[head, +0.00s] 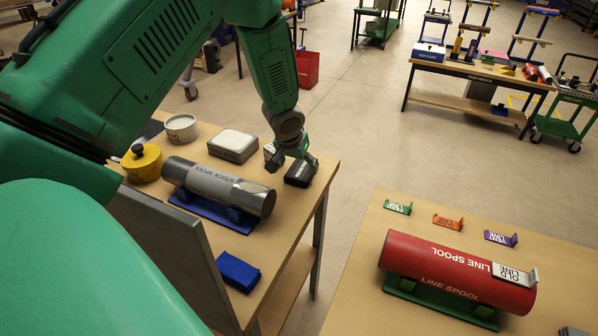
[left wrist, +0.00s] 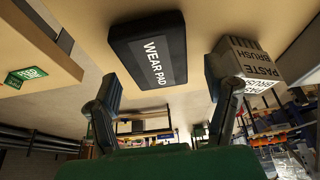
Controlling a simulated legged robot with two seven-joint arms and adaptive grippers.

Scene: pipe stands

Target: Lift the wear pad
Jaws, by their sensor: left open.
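The wear pad is a black block with a white label. It lies on the left table near its right edge, and it shows in the head view (head: 299,174) and the left wrist view (left wrist: 150,48). My left gripper (head: 290,157) is right at the pad in the head view, partly covering it. In the left wrist view my left gripper (left wrist: 163,88) has its two fingers spread apart, with the pad ahead between them and nothing held. I cannot tell whether a finger touches the pad. My right gripper is not in view.
A white paste brush box (left wrist: 250,62) stands close beside a finger. A red line spool (head: 440,268) lies on the right table.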

